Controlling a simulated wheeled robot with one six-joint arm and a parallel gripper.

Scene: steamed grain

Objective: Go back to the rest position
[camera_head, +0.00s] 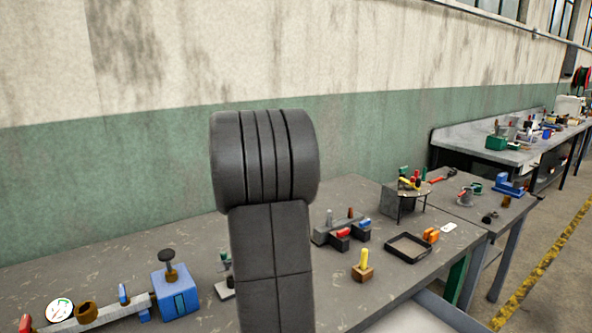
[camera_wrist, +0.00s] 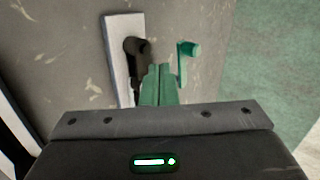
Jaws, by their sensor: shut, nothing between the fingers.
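My gripper (camera_wrist: 158,85) shows in the wrist view as two green fingers pressed together, with nothing between them. Beyond the fingertips is a light grey plate (camera_wrist: 118,30) on the table, with a dark round-headed part (camera_wrist: 134,48) on it. A green crank-shaped piece (camera_wrist: 187,52) is just right of the fingertips; I cannot tell whether they touch. In the head view my dark arm fills the middle and my gripper is not seen. A small fixture (camera_head: 226,287) with a pale base is partly hidden behind my arm.
A green and cream wall (camera_head: 370,130) stands close behind the bench.

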